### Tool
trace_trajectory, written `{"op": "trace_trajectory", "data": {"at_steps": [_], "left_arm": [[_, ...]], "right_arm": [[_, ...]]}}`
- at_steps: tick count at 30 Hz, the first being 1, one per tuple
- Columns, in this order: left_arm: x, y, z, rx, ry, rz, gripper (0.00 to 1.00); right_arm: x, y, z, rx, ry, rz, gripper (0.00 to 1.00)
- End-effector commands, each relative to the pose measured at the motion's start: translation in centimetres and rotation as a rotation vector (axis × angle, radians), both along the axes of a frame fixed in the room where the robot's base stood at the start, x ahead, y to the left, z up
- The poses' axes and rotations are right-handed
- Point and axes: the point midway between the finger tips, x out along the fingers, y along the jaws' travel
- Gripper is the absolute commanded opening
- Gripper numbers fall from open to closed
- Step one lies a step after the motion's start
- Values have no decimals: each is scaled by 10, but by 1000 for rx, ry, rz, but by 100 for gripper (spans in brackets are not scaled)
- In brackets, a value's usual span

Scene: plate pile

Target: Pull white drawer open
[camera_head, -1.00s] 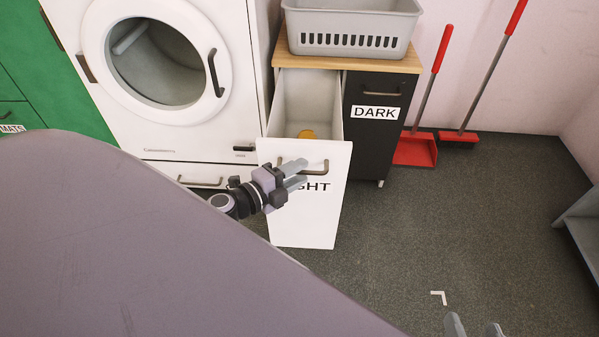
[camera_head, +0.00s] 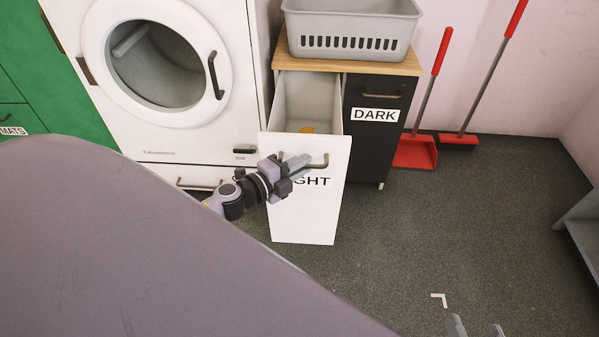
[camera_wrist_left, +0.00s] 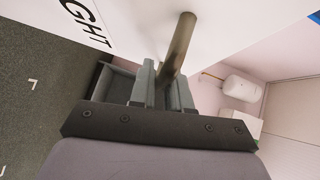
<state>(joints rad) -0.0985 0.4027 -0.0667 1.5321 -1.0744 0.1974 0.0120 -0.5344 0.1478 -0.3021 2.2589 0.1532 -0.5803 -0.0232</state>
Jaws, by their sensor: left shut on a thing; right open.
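The white drawer (camera_head: 306,222), labelled with letters ending in "GHT", is pulled well out of the cabinet and its inside shows. A small orange thing lies in it. My left gripper (camera_head: 298,164) is at the front of the drawer, shut on its dark handle (camera_head: 320,163). In the left wrist view the handle (camera_wrist_left: 178,45) runs between the two fingers. The gripper covers part of the handle and of the label. My right gripper (camera_head: 475,328) shows only its two fingertips, apart and empty, at the bottom edge.
A black "DARK" drawer (camera_head: 368,145) is shut beside it. A grey basket (camera_head: 352,25) stands on the wooden top. A white washing machine (camera_head: 190,132) is at the left. A red dustpan (camera_head: 414,152) and broom (camera_head: 458,138) stand at the right. The grey floor (camera_head: 450,230) is clear.

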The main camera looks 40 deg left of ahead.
Motion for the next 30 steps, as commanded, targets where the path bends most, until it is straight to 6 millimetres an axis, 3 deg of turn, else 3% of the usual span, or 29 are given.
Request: {"op": "trace_trajectory", "data": {"at_steps": [11,12,13,14,23,30], "left_arm": [[7,4,0,0,1,0,0],[6,4,0,0,1,0,23],[6,4,0,0,1,0,33],[6,4,0,0,1,0,36],[5,5,0,0,1,0,36],[-16,10,3,0,3,2,36]], "right_arm": [[-3,0,-3,1,9,0,64],[-3,0,-3,1,10,1,64],[-3,0,-3,1,10,1,64],[-3,0,-3,1,9,0,64],[-3,0,-2,0,8,2,64],[-2,-2,3,-18,1,0,64]]}}
